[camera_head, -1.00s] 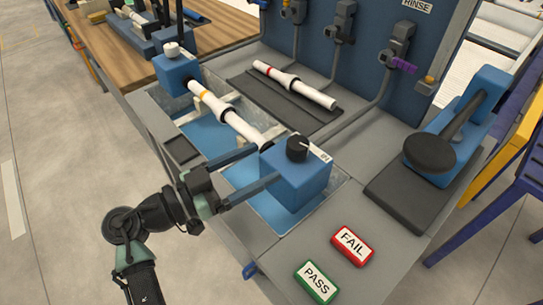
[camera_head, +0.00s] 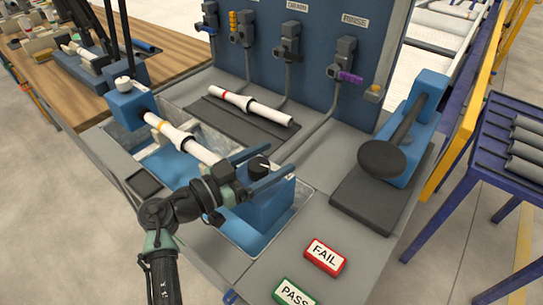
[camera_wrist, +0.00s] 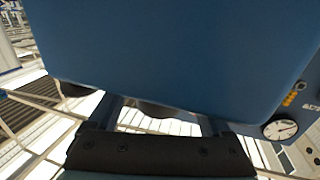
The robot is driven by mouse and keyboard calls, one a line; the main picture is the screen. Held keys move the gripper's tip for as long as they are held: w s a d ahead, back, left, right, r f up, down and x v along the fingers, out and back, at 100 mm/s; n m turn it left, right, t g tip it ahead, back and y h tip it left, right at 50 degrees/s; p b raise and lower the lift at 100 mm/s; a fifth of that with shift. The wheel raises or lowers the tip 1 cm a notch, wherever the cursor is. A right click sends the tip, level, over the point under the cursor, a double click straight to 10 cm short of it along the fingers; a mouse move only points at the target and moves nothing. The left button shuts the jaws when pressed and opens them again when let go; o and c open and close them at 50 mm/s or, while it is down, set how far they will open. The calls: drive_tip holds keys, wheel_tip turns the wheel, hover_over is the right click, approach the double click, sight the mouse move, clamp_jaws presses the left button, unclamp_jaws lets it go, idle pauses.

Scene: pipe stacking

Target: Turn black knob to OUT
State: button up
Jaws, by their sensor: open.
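The black knob (camera_head: 259,166) sits on top of the right blue block (camera_head: 262,212) at the tub's near end. A small white pointer mark shows on it, but its setting is too small to read. My gripper (camera_head: 281,158) is open. Its two fingers reach past the knob, one on the far side and one on the near side, close to the block's top. I cannot tell whether they touch it.
A white pipe with an orange band (camera_head: 184,139) spans the tub to the left blue block (camera_head: 131,103). Another pipe (camera_head: 252,106) lies on a dark mat behind. A blue stand with a dark disc (camera_head: 381,160) is right. FAIL (camera_head: 324,257) and PASS (camera_head: 294,292) plates lie in front.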

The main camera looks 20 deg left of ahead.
drive_tip(key=shift+w+d, duration=0.2)
drive_tip(key=shift+w, duration=0.05)
clamp_jaws()
idle(0.3)
